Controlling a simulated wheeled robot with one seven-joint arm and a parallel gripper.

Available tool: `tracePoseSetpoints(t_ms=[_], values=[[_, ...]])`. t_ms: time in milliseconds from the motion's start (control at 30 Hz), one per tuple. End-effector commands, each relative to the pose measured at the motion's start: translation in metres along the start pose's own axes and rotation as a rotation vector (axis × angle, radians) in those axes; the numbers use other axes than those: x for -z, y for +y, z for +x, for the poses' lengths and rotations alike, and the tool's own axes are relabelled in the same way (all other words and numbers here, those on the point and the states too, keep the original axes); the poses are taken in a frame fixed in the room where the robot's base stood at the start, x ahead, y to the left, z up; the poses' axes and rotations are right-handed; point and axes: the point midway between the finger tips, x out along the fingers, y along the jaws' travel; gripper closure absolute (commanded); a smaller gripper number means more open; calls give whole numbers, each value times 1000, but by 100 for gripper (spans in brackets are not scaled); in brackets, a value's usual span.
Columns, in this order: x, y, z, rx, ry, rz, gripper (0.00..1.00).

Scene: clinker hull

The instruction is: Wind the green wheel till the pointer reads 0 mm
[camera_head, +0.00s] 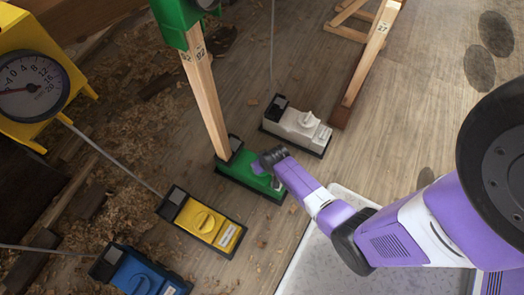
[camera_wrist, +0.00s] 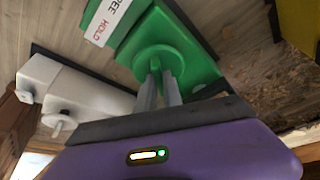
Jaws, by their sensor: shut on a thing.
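The green box (camera_head: 235,172) stands on the floor at the foot of a wooden post, with its round green wheel (camera_wrist: 160,58) on top. The wheel shows in the wrist view, a disc with a raised grip across it; in the head view my arm mostly hides it. My gripper (camera_head: 264,168) is at the wheel. In the wrist view its two grey fingers (camera_wrist: 160,90) are shut on the wheel's grip. The green gauge housing (camera_head: 178,20) is on the post at the top, with its dial and pointer out of sight.
A white box (camera_head: 298,122) with its own knob stands close behind the green one. A yellow box (camera_head: 205,222) and a blue box (camera_head: 135,270) are at front left. A yellow gauge (camera_head: 35,85) stands at left. Wooden trestle legs (camera_head: 375,50) stand at the back.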

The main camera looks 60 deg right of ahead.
Motion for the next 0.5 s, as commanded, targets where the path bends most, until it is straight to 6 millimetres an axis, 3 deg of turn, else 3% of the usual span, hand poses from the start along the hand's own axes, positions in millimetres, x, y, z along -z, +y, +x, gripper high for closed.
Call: tracePoseSetpoints(t_ms=[500], values=[[-1,0,0,-30,-3,76,100]])
